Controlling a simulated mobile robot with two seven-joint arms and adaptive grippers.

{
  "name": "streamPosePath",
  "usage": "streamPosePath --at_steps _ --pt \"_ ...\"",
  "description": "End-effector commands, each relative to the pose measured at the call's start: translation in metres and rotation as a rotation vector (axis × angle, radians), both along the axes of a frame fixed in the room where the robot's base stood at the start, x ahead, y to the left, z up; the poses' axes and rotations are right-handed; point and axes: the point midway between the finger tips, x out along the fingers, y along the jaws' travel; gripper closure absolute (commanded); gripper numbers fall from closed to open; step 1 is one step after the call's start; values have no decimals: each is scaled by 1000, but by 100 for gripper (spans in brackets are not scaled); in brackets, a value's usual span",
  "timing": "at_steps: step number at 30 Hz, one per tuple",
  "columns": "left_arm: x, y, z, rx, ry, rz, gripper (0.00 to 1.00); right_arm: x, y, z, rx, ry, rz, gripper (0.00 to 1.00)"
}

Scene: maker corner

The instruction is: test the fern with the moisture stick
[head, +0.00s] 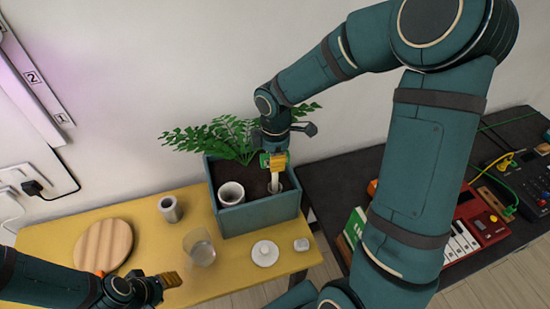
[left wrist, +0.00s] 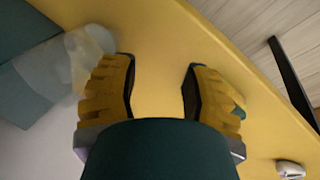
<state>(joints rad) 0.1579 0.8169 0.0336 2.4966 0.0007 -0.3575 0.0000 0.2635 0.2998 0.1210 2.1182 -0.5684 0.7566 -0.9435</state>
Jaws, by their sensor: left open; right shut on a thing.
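The fern (head: 215,137) grows from a teal planter (head: 262,217) with dark soil, at the back of the yellow table. My right gripper (head: 275,160) is over the planter, beside the fern, and is shut on the moisture stick (head: 274,182). The pale stick points down toward the soil; I cannot tell whether its tip is in the soil. My left gripper (head: 168,281) is open and empty at the table's front left. In the left wrist view its yellow fingers (left wrist: 160,88) are apart with only bare tabletop between them.
A white pot (head: 231,193) stands in the planter. A clear glass (head: 199,247), grey cup (head: 170,209), round wooden board (head: 103,246), white lid-like disc (head: 265,253) and small white block (head: 301,244) are on the yellow table (head: 150,239). A dark table (head: 340,176) with electronics is right.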

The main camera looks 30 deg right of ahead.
Motion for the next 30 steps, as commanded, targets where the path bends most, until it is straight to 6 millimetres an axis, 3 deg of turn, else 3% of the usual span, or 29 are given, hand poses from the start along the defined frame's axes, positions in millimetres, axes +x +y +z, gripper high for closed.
streamPosePath --at_steps 30 --pt "0 0 -10 0 0 0 53 0 0 -14 0 0 0 100"
